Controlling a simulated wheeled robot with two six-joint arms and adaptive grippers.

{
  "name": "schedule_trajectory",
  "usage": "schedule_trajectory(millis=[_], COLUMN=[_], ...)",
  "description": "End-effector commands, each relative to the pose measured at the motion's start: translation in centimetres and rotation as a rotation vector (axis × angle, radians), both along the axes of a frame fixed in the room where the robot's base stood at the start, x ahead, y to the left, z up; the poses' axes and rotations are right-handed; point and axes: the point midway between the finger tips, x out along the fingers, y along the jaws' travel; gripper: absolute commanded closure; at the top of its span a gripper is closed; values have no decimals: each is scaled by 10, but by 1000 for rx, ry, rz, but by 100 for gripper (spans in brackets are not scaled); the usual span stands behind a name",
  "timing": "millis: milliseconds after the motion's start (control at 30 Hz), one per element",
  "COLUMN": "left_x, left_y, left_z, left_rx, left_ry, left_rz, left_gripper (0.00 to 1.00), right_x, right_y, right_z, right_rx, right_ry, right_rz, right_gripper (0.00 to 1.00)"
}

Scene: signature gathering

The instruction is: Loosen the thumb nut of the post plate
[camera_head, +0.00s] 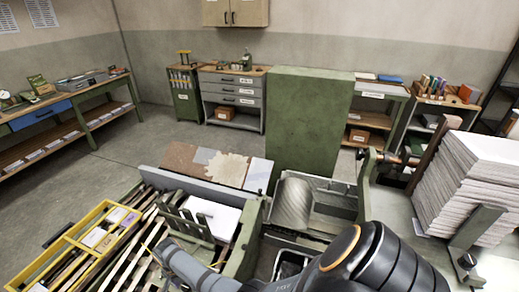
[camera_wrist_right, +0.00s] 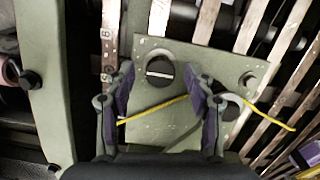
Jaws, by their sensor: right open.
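The post plate (camera_wrist_right: 208,62) is a worn grey-green metal plate in the right wrist view, with bolts along its right side. A dark round knob with a pale bar across it, apparently the thumb nut (camera_wrist_right: 161,86), sits on its upper left part. My right gripper (camera_wrist_right: 160,78) is open, with one purple-padded finger on each side of the knob in the picture. No contact shows, and the distance to the knob is unclear. A thin yellow strand (camera_wrist_right: 160,107) crosses between the fingers. In the head view my right arm comes in from the lower right. My left gripper is not in view.
Slanted metal slats (camera_wrist_right: 290,95) lie around the plate. A green machine post (camera_wrist_right: 38,85) stands to the left in the wrist view. In the head view, a yellow divided tray (camera_head: 75,246) is at lower left and a tall paper stack (camera_head: 468,185) at right.

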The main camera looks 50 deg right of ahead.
Motion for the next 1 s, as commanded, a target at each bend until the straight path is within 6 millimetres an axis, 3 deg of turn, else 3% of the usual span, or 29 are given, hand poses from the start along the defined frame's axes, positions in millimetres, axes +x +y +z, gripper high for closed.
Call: schedule_trajectory(millis=[67,200,533,600,1000], left_x=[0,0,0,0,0], left_y=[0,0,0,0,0], left_z=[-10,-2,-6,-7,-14], left_rx=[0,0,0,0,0], left_ry=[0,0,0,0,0], left_rz=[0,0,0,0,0], left_gripper=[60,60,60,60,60], right_x=[-2,0,-2,-16,-83], right_y=[-1,0,-1,-13,-63], right_z=[-5,34,105,89,46], right_rx=[8,11,9,2,-55], right_ry=[-25,-32,-29,-39,-129], right_rz=[-145,-165,-155,-85,352], right_gripper=[46,46,46,46,46])
